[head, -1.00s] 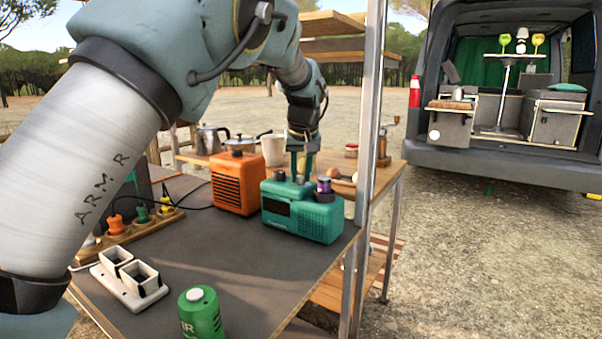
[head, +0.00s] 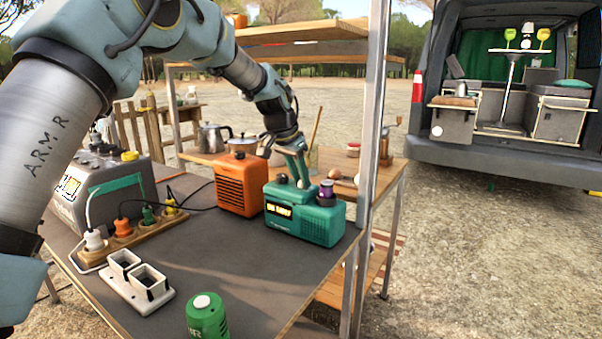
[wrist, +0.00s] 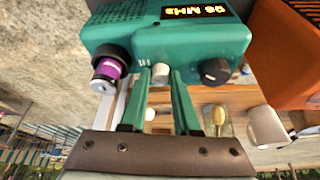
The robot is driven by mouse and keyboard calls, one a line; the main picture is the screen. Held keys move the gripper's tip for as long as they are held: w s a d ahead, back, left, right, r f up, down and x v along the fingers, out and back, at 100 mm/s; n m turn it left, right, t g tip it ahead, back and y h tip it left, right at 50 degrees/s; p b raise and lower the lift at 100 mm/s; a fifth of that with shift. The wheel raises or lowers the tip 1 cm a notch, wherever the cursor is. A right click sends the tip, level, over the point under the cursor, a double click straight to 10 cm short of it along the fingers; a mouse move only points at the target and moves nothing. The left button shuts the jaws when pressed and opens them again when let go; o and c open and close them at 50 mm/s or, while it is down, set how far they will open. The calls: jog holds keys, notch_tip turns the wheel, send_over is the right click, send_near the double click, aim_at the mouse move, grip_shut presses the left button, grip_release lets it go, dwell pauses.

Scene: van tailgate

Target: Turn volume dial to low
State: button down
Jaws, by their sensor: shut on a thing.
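The teal radio (head: 322,226) stands on the grey table, and its display (head: 279,210) is lit. The radio (wrist: 215,40) fills the top of the wrist view, its display reading like "96 MHz". Its top carries a black knob (wrist: 215,71), a small pale dial (wrist: 160,72) in the middle, and a purple-and-black knob (wrist: 110,68). My gripper (head: 302,182) reaches down onto the top of the radio. In the wrist view its green fingers (wrist: 160,78) are shut on the pale middle dial. Which way the dial points cannot be told.
An orange box (head: 239,185) stands close beside the radio on the left. A green can (head: 207,318) and a white double holder (head: 137,282) are nearer. A power strip (head: 135,236) with several plugs lies left. A metal post (head: 370,140) rises just right of the radio.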

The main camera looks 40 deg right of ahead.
jog(key=shift+w+m+g, duration=0.1)
jog(key=shift+m+g, duration=0.2)
jog(key=shift+m, duration=0.3)
jog(key=shift+p, duration=0.35)
jog(key=c, duration=0.6)
grip_release()
jog(key=shift+c, duration=0.2)
jog(key=v, duration=1)
jog(key=shift+r+b, duration=0.35)
jog(key=shift+b, duration=0.1)
jog(key=shift+w+a, duration=0.1)
jog(key=shift+a, duration=0.05)
